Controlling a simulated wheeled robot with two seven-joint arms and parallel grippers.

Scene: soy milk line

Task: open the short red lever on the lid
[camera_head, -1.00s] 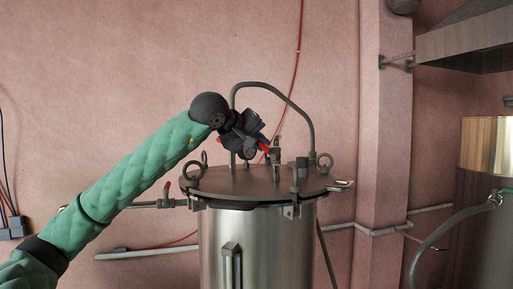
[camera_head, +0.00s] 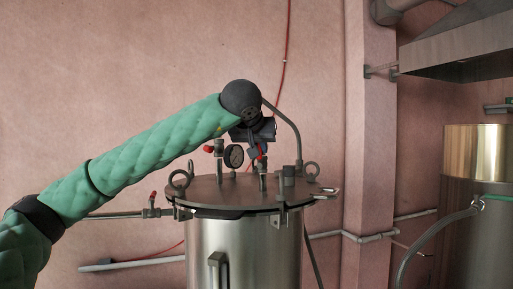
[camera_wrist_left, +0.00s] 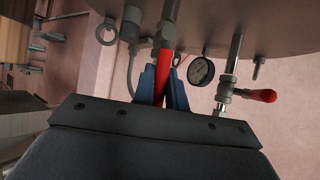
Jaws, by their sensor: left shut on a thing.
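The round metal lid (camera_head: 225,192) tops a steel tank and carries several fittings. My left gripper (camera_head: 258,154) is over the lid. In the left wrist view its blue fingertips (camera_wrist_left: 163,80) are shut around a red lever (camera_wrist_left: 166,65), which joins a metal valve stem on the lid. Only a bit of this lever shows in the head view (camera_head: 260,153). A second red lever (camera_wrist_left: 262,95) stands free on another valve beside the gauge; it also shows in the head view (camera_head: 208,149). My right gripper is not in view.
A round pressure gauge (camera_head: 234,156) stands between the two levers. Ring bolts (camera_head: 311,171) and a bent pipe (camera_head: 289,121) rise near the lid's edge. A third red handle (camera_head: 152,197) is on the side pipe at left. A hood hangs at upper right.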

